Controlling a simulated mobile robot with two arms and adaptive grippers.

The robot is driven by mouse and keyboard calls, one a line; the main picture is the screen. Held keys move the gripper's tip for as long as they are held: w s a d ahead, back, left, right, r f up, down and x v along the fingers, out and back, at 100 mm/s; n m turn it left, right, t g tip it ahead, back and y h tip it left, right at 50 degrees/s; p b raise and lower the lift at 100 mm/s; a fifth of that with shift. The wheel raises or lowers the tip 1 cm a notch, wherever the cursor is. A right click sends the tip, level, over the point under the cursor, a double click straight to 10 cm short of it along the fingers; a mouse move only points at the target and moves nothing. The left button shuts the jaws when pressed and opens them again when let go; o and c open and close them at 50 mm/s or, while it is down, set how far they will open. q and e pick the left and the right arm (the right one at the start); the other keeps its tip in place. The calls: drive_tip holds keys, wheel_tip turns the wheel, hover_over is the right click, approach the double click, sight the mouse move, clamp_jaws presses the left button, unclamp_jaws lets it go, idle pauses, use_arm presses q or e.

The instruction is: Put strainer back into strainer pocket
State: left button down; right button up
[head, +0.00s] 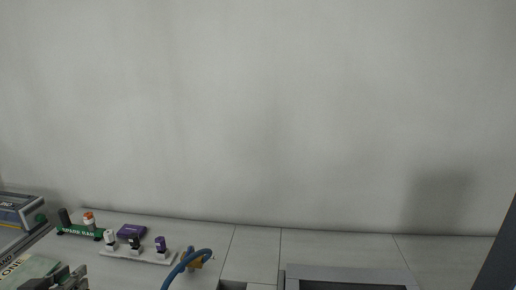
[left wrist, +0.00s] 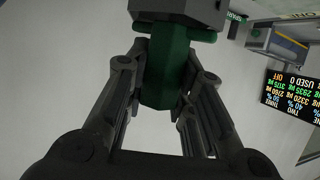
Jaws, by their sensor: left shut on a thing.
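My left gripper (head: 62,280) shows only in part at the bottom left of the head view. In the left wrist view its fingers (left wrist: 166,72) are shut on a dark green piece (left wrist: 167,70) with a dark grey body (left wrist: 178,10) at its far end. I cannot tell whether this piece is part of the strainer. I cannot pick out the strainer or its pocket for certain. My right gripper is not in view.
A green labelled rack (head: 80,232) and a pale strip (head: 128,253) with several small knobs stand at left. A blue loop (head: 173,277) rises beside a brown block (head: 203,256). A dark recess (head: 345,286) lies at bottom right. A display (left wrist: 290,92) shows in the wrist view.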

use_arm(q)
drive_tip(key=w+d+r+m+h+b, duration=0.1)
drive_tip(key=w+d+r, duration=0.1)
drive_tip(key=d, duration=0.8)
drive_tip(key=w+d+r+m+h+b, duration=0.1)
drive_tip(key=w+d+r, duration=0.2)
drive_tip(key=d, duration=0.8)
drive_tip(key=shift+d+r+h, duration=0.2)
drive_tip(key=shift+r+h, duration=0.1)
drive_tip(key=shift+r, duration=0.1)
drive_tip(key=shift+w, duration=0.1)
